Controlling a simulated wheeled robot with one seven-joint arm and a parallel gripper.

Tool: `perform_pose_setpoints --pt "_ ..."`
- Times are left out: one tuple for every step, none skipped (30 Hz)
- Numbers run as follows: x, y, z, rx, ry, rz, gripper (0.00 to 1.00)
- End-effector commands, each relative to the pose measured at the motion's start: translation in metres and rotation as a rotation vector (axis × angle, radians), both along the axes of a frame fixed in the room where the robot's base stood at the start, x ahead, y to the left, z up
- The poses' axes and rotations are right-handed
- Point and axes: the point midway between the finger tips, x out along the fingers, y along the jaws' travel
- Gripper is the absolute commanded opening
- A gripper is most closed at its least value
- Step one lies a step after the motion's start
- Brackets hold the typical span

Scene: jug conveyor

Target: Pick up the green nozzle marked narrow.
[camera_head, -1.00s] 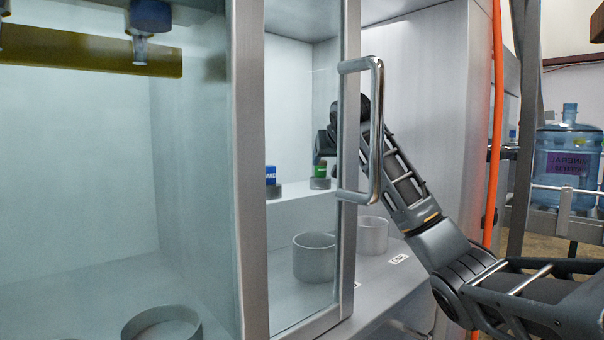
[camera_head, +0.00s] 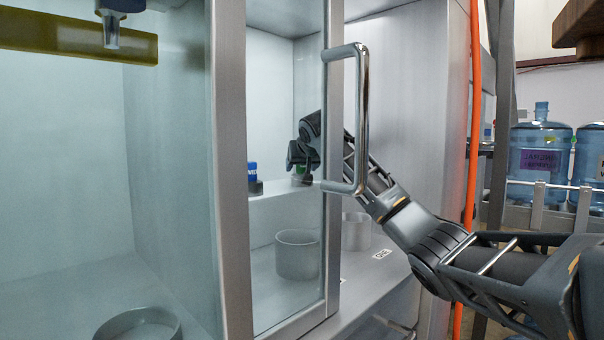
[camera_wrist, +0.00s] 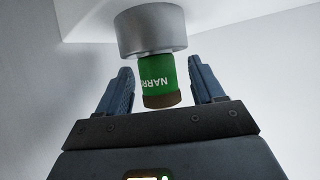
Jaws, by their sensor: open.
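My gripper (camera_wrist: 160,78) is open, with one blue-grey finger on each side of the nozzle and a visible gap on both sides. In the head view, my gripper (camera_head: 302,160) is at the shelf inside the cabinet, seen partly through the glass door. Only a small green part of the nozzle (camera_head: 300,171) shows there, mostly hidden by the gripper.
A blue nozzle (camera_head: 253,170) stands in a grey holder left of my gripper on the shelf (camera_head: 275,207). The glass door's upright handle (camera_head: 361,120) is close in front of my arm. Two grey cups (camera_head: 298,258) (camera_head: 356,232) stand below. An orange pipe (camera_head: 474,120) runs upright at right.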

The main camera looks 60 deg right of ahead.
Motion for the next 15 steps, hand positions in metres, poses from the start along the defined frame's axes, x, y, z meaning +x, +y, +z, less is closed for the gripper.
perform_pose_setpoints --pt "-0.0001 0.0001 0.0003 0.0 0.0 0.0 0.67" --pt "-0.0001 0.0001 0.0003 0.0 0.0 0.0 0.67" --pt "-0.0001 0.0002 0.0002 0.0 0.0 0.0 0.67" --pt "-0.0001 0.0002 0.0002 0.0 0.0 0.0 0.66" --pt "-0.0001 0.0002 0.0002 0.0 0.0 0.0 0.63" --pt "-0.0002 0.0002 0.0001 0.0 0.0 0.0 0.59" --pt "-0.0002 0.0003 0.0002 0.0 0.0 0.0 0.56" --pt "-0.0002 0.0003 0.0002 0.0 0.0 0.0 0.53" --pt "-0.0002 0.0003 0.0002 0.0 0.0 0.0 0.49" --pt "-0.0002 0.0003 0.0002 0.0 0.0 0.0 0.46" --pt "-0.0002 0.0003 0.0002 0.0 0.0 0.0 0.43" --pt "-0.0002 0.0003 0.0002 -0.001 0.001 0.0 0.4" --pt "-0.0002 0.0003 0.0002 -0.001 0.001 0.0 0.37" --pt "-0.0002 0.0003 0.0002 0.0 0.0 0.0 0.34" --pt "-0.0002 0.0003 0.0002 -0.001 0.001 0.0 0.3"
